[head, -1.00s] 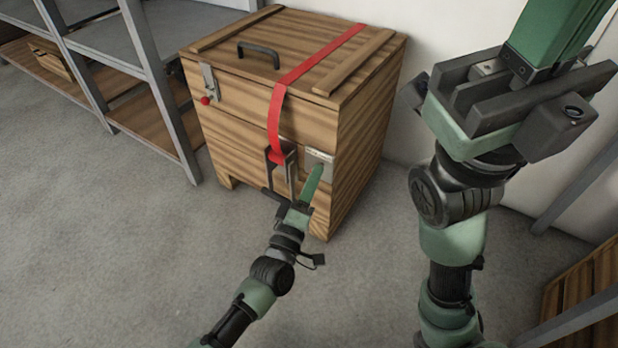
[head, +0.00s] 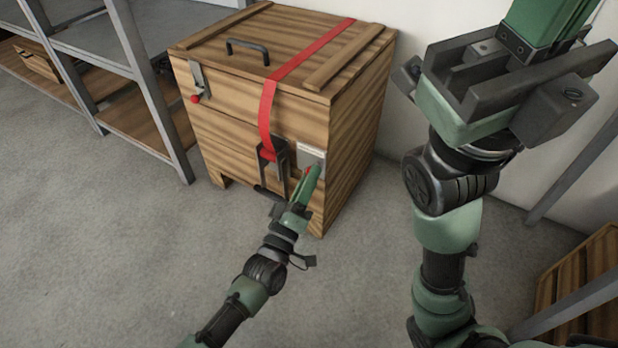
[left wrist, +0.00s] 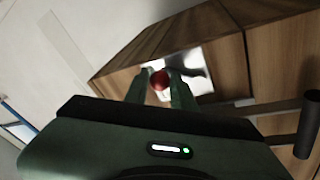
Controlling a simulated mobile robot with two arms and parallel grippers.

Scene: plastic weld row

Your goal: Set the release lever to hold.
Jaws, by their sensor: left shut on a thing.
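The wooden crate (head: 225,125) stands by the wall, with a metal plate (head: 311,152) low on its front near the right corner. The plate also shows in the left wrist view (left wrist: 195,60). A red knob (left wrist: 159,80), which I take for the release lever's end, sits in front of the plate. My left gripper (left wrist: 160,88) is shut on this knob, one green finger on each side. In the head view the left gripper (head: 312,175) hides most of the lever. My right gripper (head: 545,30) is raised at the upper right, its fingertips cut off by the frame.
A red strap (head: 268,105) runs over the crate to a dark buckle (head: 273,165) just left of my left gripper. A latch with a red knob (head: 195,98) is at the crate's upper left. Metal shelving (head: 150,80) stands left. The floor in front is clear.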

